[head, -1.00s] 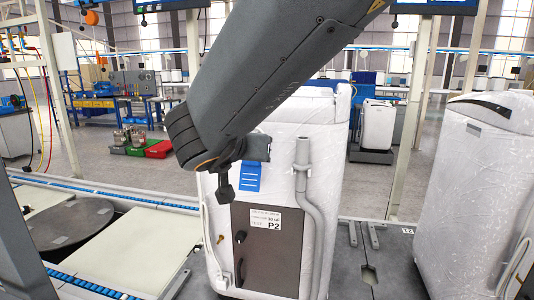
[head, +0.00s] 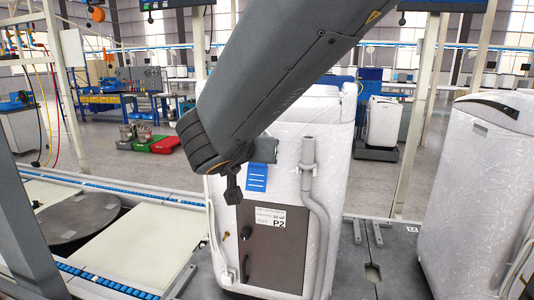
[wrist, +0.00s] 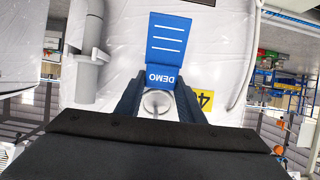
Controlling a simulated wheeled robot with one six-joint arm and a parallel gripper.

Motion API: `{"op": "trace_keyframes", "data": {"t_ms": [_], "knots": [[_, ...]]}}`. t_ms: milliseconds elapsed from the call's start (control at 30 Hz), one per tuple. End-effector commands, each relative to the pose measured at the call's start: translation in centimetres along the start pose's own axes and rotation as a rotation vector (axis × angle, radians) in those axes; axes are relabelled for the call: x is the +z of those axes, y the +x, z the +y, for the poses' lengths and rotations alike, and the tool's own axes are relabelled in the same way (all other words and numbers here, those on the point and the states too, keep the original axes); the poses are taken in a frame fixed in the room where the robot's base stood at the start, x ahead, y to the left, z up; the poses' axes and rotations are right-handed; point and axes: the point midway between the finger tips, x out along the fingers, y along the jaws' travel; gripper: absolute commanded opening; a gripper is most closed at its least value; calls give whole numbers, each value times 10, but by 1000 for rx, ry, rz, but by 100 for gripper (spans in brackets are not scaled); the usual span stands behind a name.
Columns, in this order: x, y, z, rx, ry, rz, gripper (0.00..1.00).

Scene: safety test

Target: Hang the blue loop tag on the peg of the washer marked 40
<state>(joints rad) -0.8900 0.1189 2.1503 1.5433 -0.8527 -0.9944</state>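The white, film-wrapped washer (head: 285,120) stands upright in the middle of the head view. The blue tag (head: 257,178) lies flat against its face, just below my gripper (head: 263,150). In the wrist view the tag (wrist: 167,45) reads DEMO, with white lines. My gripper's two dark fingers (wrist: 159,92) reach to either side of the tag's DEMO end. Whether they pinch it is unclear. A pale round piece (wrist: 157,103) shows between them; I cannot tell if it is the peg. A yellow label (wrist: 202,99) shows a 4, the rest hidden by a finger.
A grey pipe (head: 309,165) runs down the washer's front, close right of the tag. A dark panel marked P2 (head: 275,258) is below. Another wrapped washer (head: 485,190) stands at right. A conveyor (head: 140,240) lies at left.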

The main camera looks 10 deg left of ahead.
Motion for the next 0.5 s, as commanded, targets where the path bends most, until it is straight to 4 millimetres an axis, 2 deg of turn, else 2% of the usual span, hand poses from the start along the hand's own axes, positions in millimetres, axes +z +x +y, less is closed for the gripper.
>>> {"op": "trace_keyframes", "data": {"t_ms": [33, 100, 367, 500], "knots": [[0, 0, 0, 0, 0, 0, 44], [0, 0, 0, 0, 0, 0, 55], [0, 0, 0, 0, 0, 0, 55], [0, -8, 0, -2, 2, 1, 55]]}}
